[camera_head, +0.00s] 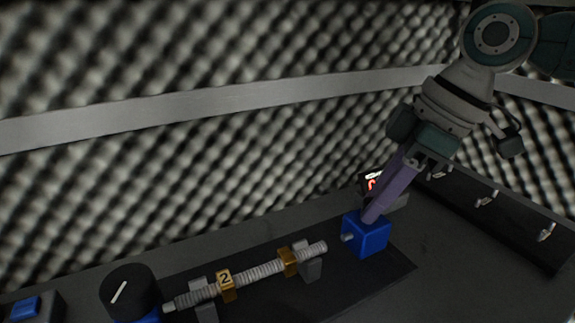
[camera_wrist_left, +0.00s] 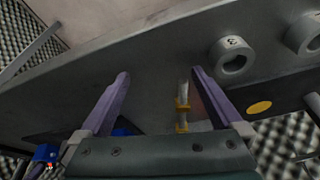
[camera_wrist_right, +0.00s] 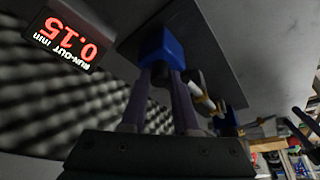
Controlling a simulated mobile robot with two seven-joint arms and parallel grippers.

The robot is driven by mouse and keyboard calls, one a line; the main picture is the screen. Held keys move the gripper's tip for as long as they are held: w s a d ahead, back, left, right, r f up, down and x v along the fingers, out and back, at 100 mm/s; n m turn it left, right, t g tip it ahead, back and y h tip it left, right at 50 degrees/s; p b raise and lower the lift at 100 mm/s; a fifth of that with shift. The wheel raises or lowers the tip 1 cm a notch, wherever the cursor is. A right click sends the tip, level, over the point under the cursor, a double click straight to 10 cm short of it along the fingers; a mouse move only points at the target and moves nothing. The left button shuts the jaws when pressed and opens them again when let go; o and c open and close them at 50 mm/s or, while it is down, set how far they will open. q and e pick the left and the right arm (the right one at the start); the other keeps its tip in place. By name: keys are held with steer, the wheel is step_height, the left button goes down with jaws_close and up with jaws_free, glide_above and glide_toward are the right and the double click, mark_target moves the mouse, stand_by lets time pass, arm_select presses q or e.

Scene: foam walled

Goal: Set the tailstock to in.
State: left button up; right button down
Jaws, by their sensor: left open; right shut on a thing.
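The tailstock is a blue block (camera_head: 367,238) on the dark base plate, at the right end of the threaded shaft (camera_head: 258,272). A short grey pin (camera_head: 347,238) on its left face points at the shaft end, with a small gap between them. My right gripper (camera_head: 371,216) reaches down from the upper right and is shut on the tailstock's top. In the right wrist view the blue block (camera_wrist_right: 162,50) sits between the fingertips. My left gripper (camera_wrist_left: 160,78) shows only in its wrist view, open and empty, with the shaft (camera_wrist_left: 183,95) beyond its fingers.
The shaft carries brass collars, one marked 2 (camera_head: 225,280), on grey supports. A black knob (camera_head: 130,290) stands at the left. Hooks (camera_head: 486,198) line the right panel. A grey ring marked 3 (camera_wrist_left: 232,55) shows in the left wrist view.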

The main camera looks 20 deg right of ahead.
stand_by(0.8)
arm_select(q)
step_height(320, 180, up, 2)
steer(key=p, duration=0.2)
steer(key=shift+d+r+p, duration=0.1)
steer(key=shift+r+p, duration=0.15)
steer(key=shift+p, duration=0.05)
arm_select(e)
steer(key=shift+s+a+r, duration=0.1)
steer(key=shift+a+r, duration=0.05)
steer(key=shift+a, duration=0.4)
steer(key=shift+a+r, duration=0.15)
steer(key=shift+a, duration=0.35)
arm_select(q)
steer(key=shift+r, duration=0.2)
arm_select(e)
steer(key=shift+a+f, duration=0.1)
steer(key=shift+a, duration=0.25)
arm_select(q)
steer(key=shift+f, duration=0.2)
arm_select(e)
steer(key=shift+f, duration=0.15)
steer(key=c, duration=0.7)
jaws_free()
steer(key=shift+o, duration=0.2)
arm_select(q)
steer(key=shift+r+p, duration=0.6)
arm_select(e)
steer(key=v, duration=1)
